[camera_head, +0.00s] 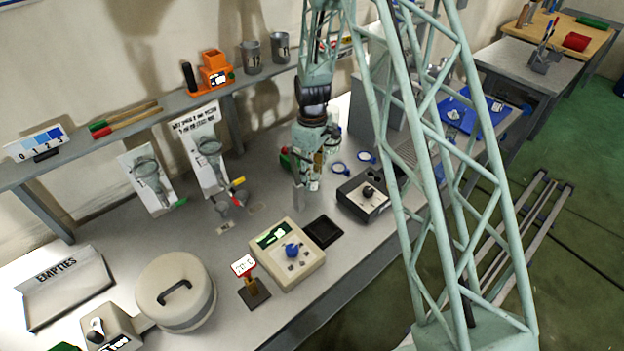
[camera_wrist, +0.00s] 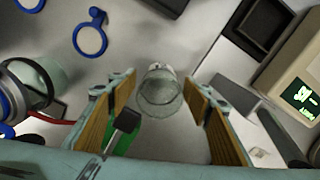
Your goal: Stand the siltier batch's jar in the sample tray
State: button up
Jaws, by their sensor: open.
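My gripper (camera_head: 299,196) is open above the bench, pointing down. In the wrist view a clear glass vessel, seemingly a jar (camera_wrist: 160,93), shows between the two tan-padded fingers (camera_wrist: 160,110). I see no finger closed on it, and I cannot tell how silty its contents are. In the head view two glass cones, the left one (camera_head: 148,172) and the right one (camera_head: 209,147), hang before white boards. Small glassware (camera_head: 223,208) stands below the right cone. A blue tray (camera_head: 484,126) lies at the far right; I cannot tell if it is the sample tray.
A beige instrument (camera_head: 287,257) with a green display and a dark square plate (camera_head: 323,231) stand near the gripper. A tray marked EMPTIES (camera_head: 70,290) and a round lidded pot (camera_head: 176,292) stand at left.

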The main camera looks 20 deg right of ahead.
dwell(0.4)
jog(key=c, duration=1)
jog(key=shift+r, duration=0.2)
jog(key=shift+r, duration=4.85)
